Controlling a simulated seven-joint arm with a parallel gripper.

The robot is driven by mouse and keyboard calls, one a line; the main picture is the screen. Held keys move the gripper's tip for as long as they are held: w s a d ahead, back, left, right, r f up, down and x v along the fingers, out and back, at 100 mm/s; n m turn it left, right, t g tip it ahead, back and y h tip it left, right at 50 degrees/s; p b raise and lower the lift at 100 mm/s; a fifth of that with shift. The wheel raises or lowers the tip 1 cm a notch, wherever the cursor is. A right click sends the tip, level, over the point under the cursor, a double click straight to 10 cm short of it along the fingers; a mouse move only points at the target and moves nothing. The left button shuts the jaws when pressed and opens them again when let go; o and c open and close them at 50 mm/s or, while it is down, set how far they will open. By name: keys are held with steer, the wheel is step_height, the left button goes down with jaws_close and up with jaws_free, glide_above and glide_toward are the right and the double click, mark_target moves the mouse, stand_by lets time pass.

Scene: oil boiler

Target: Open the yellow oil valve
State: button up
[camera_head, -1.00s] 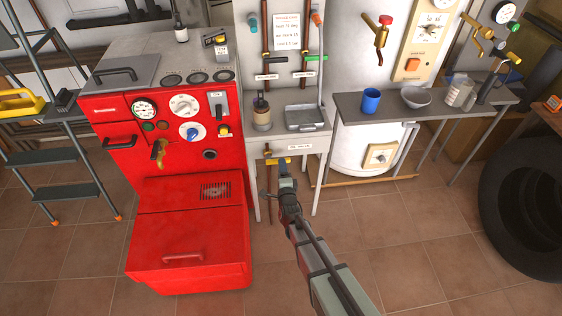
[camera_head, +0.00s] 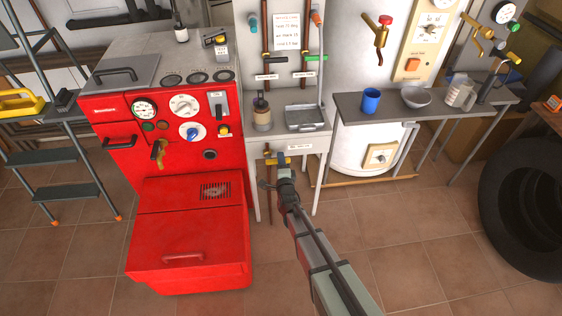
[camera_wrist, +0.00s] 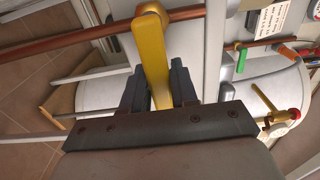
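The yellow oil valve (camera_head: 274,160) is on a thin copper pipe below the small grey table, left of centre in the head view. In the wrist view its long yellow lever (camera_wrist: 152,58) runs from the round hub on the copper pipe down between my dark fingers. My gripper (camera_head: 283,173) is at the valve, just below and in front of it. In the wrist view my gripper (camera_wrist: 158,80) has one finger on each side of the lever, close against it, and looks shut on it. The lever's lower end is hidden behind the gripper body.
The red boiler (camera_head: 190,235) stands close on the left. The grey table (camera_head: 302,133) with a tray and bottle is above the valve. A side table (camera_head: 350,107) with a blue cup (camera_head: 371,100) stands right. A tyre (camera_head: 525,215) is far right; the floor between is clear.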

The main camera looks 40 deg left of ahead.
mark_target(268, 161)
jaws_close()
steer(key=shift+r+n, duration=0.1)
steer(key=shift+n, duration=0.2)
steer(key=n, duration=0.1)
steer(key=r+n, duration=0.1)
steer(key=n, duration=0.1)
steer(key=shift+s+a+r, duration=0.1)
steer(key=shift+s+r, duration=0.05)
steer(key=shift+r, duration=0.15)
steer(key=n, duration=0.1)
steer(key=r+n, duration=0.1)
steer(key=n, duration=0.3)
steer(key=shift+s+a+r, duration=0.3)
steer(key=shift+s+a, duration=0.05)
steer(key=shift+a, duration=0.05)
steer(key=n, duration=0.2)
steer(key=s+a+r+n, duration=0.1)
steer(key=n, duration=0.1)
steer(key=shift+s+a+r+n, duration=0.1)
steer(key=shift+s+a+n, duration=0.15)
steer(key=shift+n, duration=0.65)
steer(key=shift+s+a+r+n, duration=0.1)
steer(key=shift+s+a+n, duration=0.15)
steer(key=shift+n, duration=0.65)
steer(key=shift+s+a+r+n, duration=0.1)
steer(key=shift+s+a+n, duration=0.15)
steer(key=shift+n, duration=0.65)
steer(key=shift+o, duration=2.4)
jaws_free()
steer(key=shift+s, duration=0.1)
